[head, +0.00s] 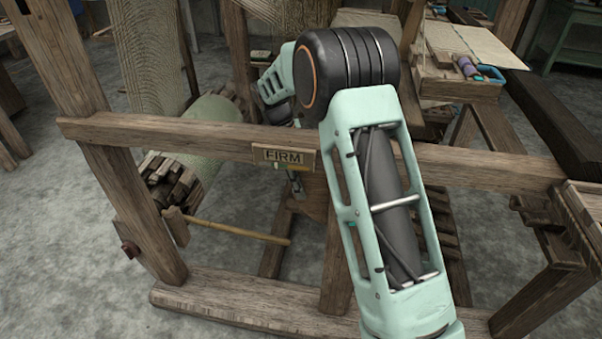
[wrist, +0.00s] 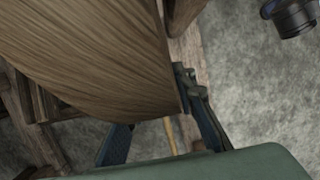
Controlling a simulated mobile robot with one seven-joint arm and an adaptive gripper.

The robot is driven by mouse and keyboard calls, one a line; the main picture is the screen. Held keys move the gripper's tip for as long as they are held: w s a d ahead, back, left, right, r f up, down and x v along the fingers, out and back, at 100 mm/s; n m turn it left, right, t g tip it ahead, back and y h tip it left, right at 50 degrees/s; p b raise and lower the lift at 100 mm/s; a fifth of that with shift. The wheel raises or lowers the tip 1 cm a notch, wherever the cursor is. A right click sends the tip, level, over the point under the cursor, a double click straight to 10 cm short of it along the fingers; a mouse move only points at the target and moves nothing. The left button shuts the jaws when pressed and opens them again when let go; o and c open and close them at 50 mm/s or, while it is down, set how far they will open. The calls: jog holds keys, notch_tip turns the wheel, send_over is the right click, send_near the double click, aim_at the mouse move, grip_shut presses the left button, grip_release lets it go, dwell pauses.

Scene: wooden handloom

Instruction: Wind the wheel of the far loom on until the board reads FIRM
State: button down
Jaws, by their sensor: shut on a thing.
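The board (head: 283,157) on the loom's front rail reads FIRM. A roller wrapped in pale green cloth (head: 212,133) lies behind the rail. Wooden pegs form a wheel-like end (head: 172,186) on its near side, and similar pegs (head: 230,88) show at its far end.
The wooden rail (head: 215,134) crosses close to my arm. A thin yellow rod (head: 235,231) runs low behind it. A left post (head: 125,210) and base beam (head: 250,311) frame the loom. A bench with a blue-handled tool (head: 489,75) stands at back right. Grey floor is open at left.

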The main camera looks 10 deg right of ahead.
jog(key=shift+f, duration=0.15)
jog(key=c, duration=1.6)
grip_release()
jog(key=v, duration=1.2)
jog(key=shift+a, duration=0.15)
